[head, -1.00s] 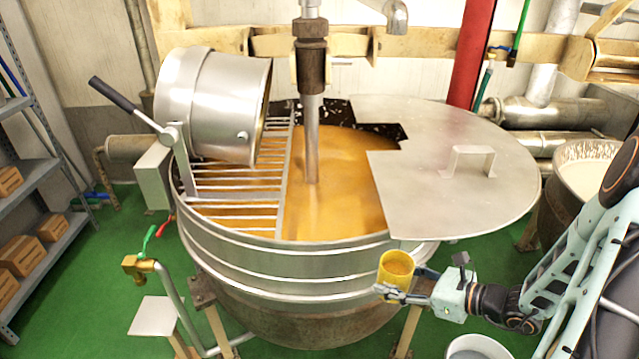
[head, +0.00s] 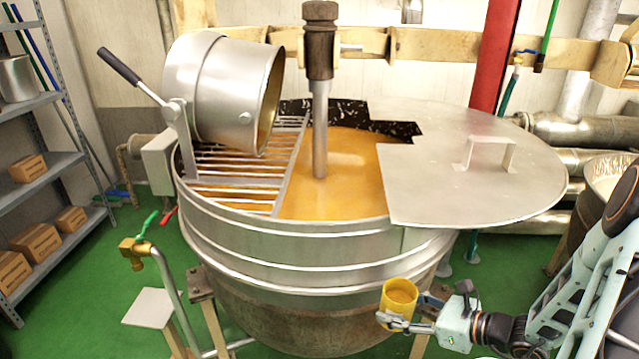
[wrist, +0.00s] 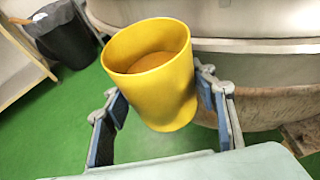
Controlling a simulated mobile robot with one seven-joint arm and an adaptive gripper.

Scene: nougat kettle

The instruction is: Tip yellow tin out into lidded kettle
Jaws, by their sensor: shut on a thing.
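The yellow tin (head: 399,296) is held upright by my gripper (head: 402,312), in front of the kettle and below its rim. In the wrist view the tin (wrist: 158,95) sits between the two blue-padded fingers (wrist: 160,115), with orange-brown contents inside. The kettle (head: 300,255) is a large steel vessel holding orange-brown liquid (head: 345,190). A flat metal lid (head: 465,180) with a raised handle covers its right part. A slatted grate (head: 240,180) covers the left part. The middle is open around a vertical stirrer shaft (head: 320,130).
A tilted steel drum (head: 215,95) with a black-handled lever stands over the grate. A red pipe (head: 490,55) rises behind the lid. A brass tap (head: 133,250) is at front left. Shelves with boxes (head: 38,240) stand at far left. A white-filled vat (head: 607,180) is at right.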

